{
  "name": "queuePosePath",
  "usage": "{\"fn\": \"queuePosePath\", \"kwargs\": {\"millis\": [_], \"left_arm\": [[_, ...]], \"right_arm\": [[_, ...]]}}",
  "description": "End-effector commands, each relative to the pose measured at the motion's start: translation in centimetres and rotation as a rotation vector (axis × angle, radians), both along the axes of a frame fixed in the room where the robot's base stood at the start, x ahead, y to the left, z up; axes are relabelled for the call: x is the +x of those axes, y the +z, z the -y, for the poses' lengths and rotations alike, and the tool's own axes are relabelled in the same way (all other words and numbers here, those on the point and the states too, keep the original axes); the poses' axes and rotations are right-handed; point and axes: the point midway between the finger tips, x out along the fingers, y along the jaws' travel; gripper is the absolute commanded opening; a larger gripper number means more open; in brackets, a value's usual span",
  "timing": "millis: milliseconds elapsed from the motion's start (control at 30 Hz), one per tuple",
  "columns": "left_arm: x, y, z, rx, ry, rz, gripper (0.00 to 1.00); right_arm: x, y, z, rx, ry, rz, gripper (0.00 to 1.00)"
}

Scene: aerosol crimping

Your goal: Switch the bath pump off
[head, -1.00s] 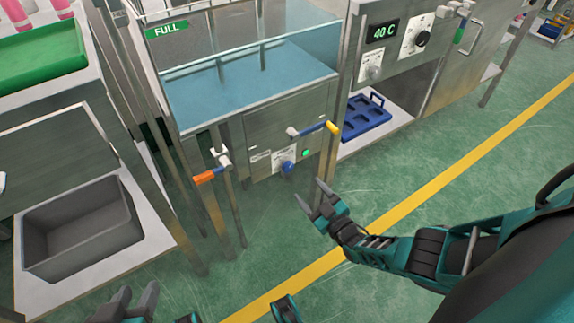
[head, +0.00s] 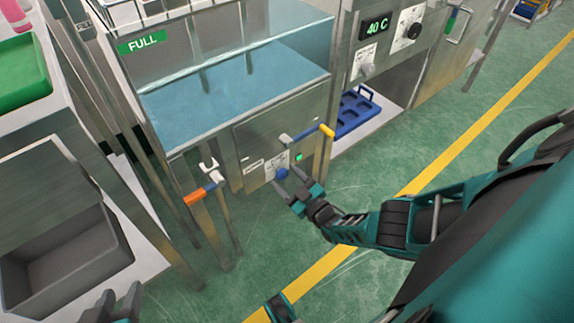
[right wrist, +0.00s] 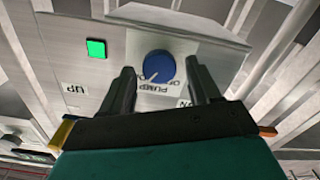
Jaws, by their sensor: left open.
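The pump knob (head: 282,173) is a blue dial on the steel front panel below the water bath (head: 235,95). A small lit green lamp (head: 298,156) sits beside it. My right gripper (head: 287,180) is open at the panel, fingertips on either side of the knob. In the right wrist view, the knob (right wrist: 160,65) lies between the open fingertips (right wrist: 160,72), with gaps at both sides. A white mark shows on its lower left. Upside-down PUMP lettering is next to it, and the green lamp (right wrist: 96,48) is lit. My left gripper (head: 122,292) is open and empty at the lower left.
A grey bin (head: 70,262) stands at the left. A blue tray (head: 355,110) sits on the right shelf. Green floor in front is clear.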

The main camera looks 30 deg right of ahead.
Motion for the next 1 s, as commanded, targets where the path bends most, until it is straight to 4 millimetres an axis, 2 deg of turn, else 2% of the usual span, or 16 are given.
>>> {"fn": "queuePosePath", "kwargs": {"millis": [67,533,767,1000], "left_arm": [[-0.03,-0.02,0.00,0.000,0.000,-0.001,0.43],[-0.40,-0.32,0.01,0.000,0.000,-0.010,0.43],[-0.39,-0.32,0.01,0.000,0.000,-0.010,0.43],[-0.35,-0.30,0.01,0.000,0.000,-0.010,0.43]], "right_arm": [[0.01,0.01,0.00,0.000,0.000,0.000,0.53],[0.01,0.01,0.02,0.000,0.000,0.000,0.09],[0.02,0.01,0.03,-0.018,-0.001,0.002,0.09],[0.01,-0.02,0.02,-0.125,-0.002,0.010,0.09]]}}
